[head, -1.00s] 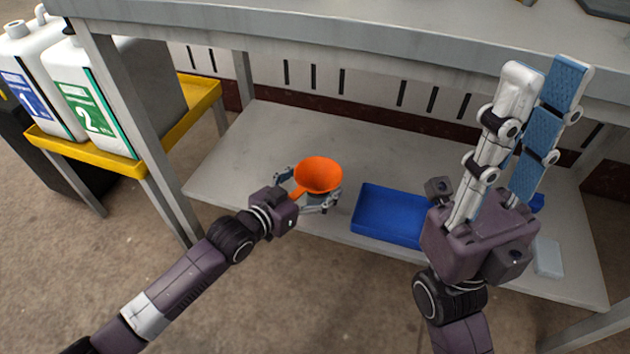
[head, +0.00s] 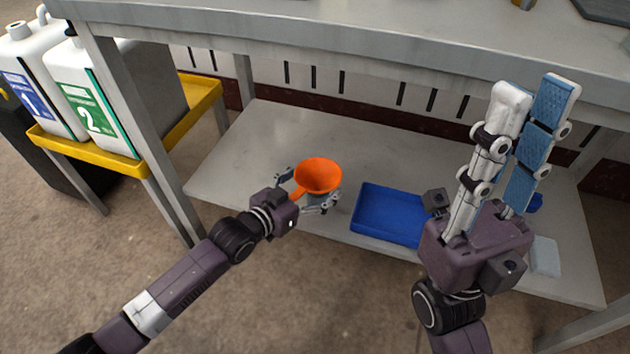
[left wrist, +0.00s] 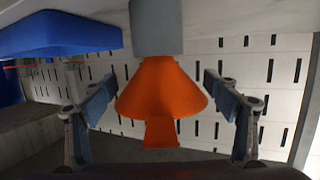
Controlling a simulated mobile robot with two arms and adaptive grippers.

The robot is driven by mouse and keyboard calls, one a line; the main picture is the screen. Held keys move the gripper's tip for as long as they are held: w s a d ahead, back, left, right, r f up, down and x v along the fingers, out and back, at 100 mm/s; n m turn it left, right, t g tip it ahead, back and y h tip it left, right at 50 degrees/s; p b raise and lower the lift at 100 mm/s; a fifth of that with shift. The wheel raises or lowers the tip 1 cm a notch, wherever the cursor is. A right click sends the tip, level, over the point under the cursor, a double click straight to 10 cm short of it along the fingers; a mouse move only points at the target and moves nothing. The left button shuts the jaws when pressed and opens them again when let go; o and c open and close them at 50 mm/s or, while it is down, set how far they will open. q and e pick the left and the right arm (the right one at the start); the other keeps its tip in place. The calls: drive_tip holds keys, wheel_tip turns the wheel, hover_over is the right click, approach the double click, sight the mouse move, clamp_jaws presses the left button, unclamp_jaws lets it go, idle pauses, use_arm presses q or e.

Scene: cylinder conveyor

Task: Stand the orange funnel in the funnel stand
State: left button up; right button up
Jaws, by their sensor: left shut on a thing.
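The orange funnel (head: 318,175) is upright over the lower shelf, its wide mouth facing up and its tab towards my left wrist. It also shows between the fingers in the left wrist view (left wrist: 162,88), which looks upside down. A grey block-like part, seemingly the funnel stand (left wrist: 157,27), is at the funnel's narrow end; how deep the spout sits in it is hidden. My left gripper (head: 305,192) has its fingers on both sides of the funnel and is shut on it; the exact contact is unclear. My right gripper (head: 532,88) is raised, empty, fingers upwards and apart.
A blue tray (head: 388,214) lies on the shelf (head: 240,165) right of the funnel. A pale block (head: 545,256) lies further right. The tabletop edge (head: 330,45) overhangs the shelf. White canisters (head: 100,105) stand on a yellow rack (head: 150,168) at left.

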sight(292, 199)
use_arm(q)
drive_tip(key=o, duration=1.3)
drive_tip(key=v, duration=1.2)
